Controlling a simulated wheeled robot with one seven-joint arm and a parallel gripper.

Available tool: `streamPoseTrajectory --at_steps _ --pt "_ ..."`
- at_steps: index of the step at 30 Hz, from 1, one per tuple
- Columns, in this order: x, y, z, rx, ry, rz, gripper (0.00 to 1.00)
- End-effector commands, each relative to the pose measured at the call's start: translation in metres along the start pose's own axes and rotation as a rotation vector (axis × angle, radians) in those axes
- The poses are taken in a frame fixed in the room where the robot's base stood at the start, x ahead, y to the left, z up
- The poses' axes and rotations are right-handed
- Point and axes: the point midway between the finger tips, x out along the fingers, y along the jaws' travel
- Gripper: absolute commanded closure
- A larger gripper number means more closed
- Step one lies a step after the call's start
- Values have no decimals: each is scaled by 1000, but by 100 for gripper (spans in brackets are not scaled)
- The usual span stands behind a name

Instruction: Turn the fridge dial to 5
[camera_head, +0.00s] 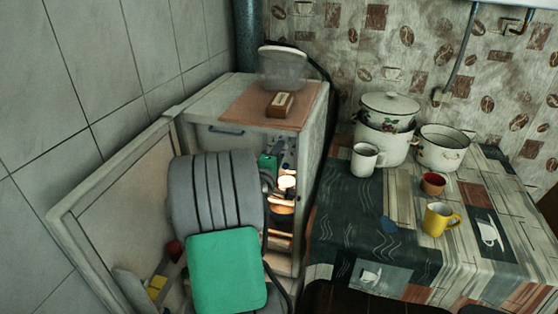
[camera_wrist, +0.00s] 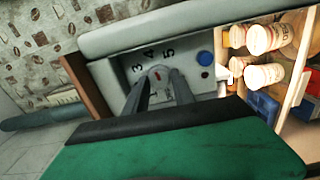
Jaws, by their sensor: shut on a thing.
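The fridge (camera_head: 314,135) stands open at the left in the head view, its door (camera_head: 100,215) swung out to the left. In the wrist view the small grey dial (camera_wrist: 158,74) sits on the fridge's control panel (camera_wrist: 128,62), with a red mark on it. The numbers 3, 4 and 5 show around its upper edge. My gripper (camera_wrist: 158,80) is shut on the dial, one finger on each side. The mark's exact setting is too small to tell. In the head view my arm hides the gripper and the dial.
A blue round button (camera_wrist: 205,58) is right of the dial. Lit jars (camera_wrist: 265,75) stand inside the fridge. A scale (camera_head: 283,65) and a small box (camera_head: 280,104) are on the fridge top. The table at right holds enamel pots (camera_head: 384,146), a white mug (camera_head: 365,160) and a yellow mug (camera_head: 437,219).

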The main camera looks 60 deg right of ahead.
Motion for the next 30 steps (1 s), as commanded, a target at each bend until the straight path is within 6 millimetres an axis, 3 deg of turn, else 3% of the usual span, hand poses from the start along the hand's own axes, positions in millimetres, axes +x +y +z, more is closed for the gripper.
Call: streamPoseTrajectory --at_steps 18,30 --pt "0 -6 1 557 -1 2 100" --pt "0 -2 0 747 -1 0 100"
